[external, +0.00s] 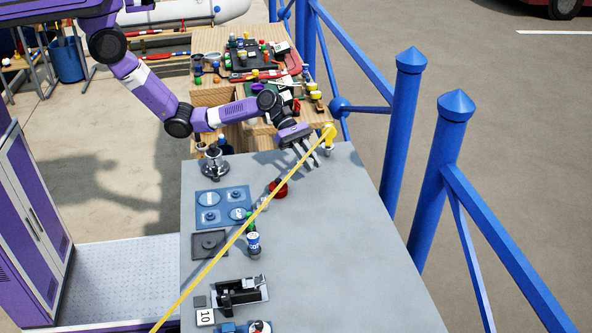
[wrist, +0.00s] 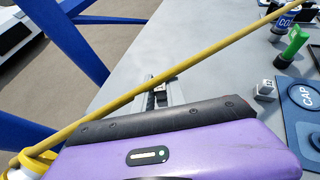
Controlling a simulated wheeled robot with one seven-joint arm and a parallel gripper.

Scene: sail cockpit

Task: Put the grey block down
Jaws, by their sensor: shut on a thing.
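My gripper (external: 310,163) is low over the far end of the grey table, beside the yellow post. In the wrist view its fingers (wrist: 160,94) reach out beyond the purple housing, with a small dark and grey piece between them. I take this to be the grey block; most of it is hidden by the fingers and housing. I cannot tell whether it touches the table.
A yellow rope (external: 235,236) runs from the yellow post (external: 330,138) diagonally across the table (external: 340,260); it crosses in front of my fingers in the wrist view. The table's right side is clear.

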